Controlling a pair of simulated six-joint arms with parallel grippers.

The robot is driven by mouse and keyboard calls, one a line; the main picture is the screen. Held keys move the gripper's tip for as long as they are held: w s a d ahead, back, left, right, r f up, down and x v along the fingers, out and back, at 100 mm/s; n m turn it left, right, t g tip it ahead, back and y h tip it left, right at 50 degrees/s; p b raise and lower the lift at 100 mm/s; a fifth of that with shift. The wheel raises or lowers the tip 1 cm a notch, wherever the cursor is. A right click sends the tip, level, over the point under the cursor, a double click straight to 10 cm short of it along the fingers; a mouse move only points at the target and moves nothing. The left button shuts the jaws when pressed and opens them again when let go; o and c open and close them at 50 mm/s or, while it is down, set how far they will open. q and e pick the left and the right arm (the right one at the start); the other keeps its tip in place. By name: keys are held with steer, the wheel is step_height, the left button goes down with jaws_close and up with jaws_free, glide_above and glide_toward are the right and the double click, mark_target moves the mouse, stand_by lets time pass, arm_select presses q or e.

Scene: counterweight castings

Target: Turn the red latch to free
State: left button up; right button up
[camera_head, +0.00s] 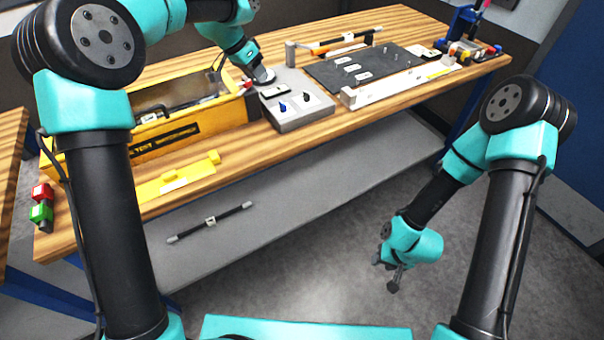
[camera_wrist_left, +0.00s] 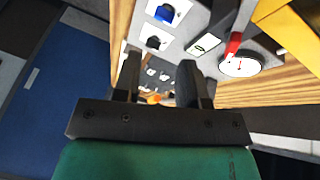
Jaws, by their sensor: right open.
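A red lever-like piece (camera_wrist_left: 233,44) shows in the left wrist view beside a round white dial (camera_wrist_left: 240,65); I cannot tell for sure that it is the red latch. My left gripper (camera_head: 263,77) is over the back left of the grey control panel (camera_head: 305,118) in the head view and hides part of it. In the left wrist view its fingers (camera_wrist_left: 160,62) are apart with nothing between them, and the red piece is to their right, apart from them. My right gripper (camera_head: 392,274) hangs open and empty over the floor, away from the bench.
The panel carries a blue knob (camera_head: 282,106), a black knob (camera_head: 306,97) and a dark display (camera_head: 275,91). A yellow test box (camera_head: 190,141) stands left of it. A dark plate (camera_head: 350,74) with a white rail (camera_head: 400,84) lies right.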

arm_select(q)
steer(key=s+d+f+n, duration=0.1)
steer(key=s+d+f, duration=0.1)
steer(key=d+f, duration=0.1)
steer(key=s+d+f+n, duration=0.1)
steer(key=s+d+f, duration=0.2)
steer(key=d+f, duration=0.1)
steer(key=s+d+f+n+g, duration=0.1)
steer(key=s+d+f+n, duration=0.1)
steer(key=f, duration=0.3)
steer(key=shift+s+d+f+h, duration=0.15)
steer(key=shift+d+h, duration=0.05)
steer(key=shift+d, duration=0.25)
steer(key=shift+s+d+f+h, duration=0.15)
steer(key=shift+d+h, duration=0.05)
steer(key=shift+d, duration=0.2)
steer(key=s+d+f+n, duration=0.3)
steer(key=s+f+n, duration=0.1)
steer(key=s+f, duration=0.5)
steer(key=shift+s+f+g, duration=0.15)
steer(key=shift+f+g, duration=0.25)
steer(key=shift+f, duration=0.2)
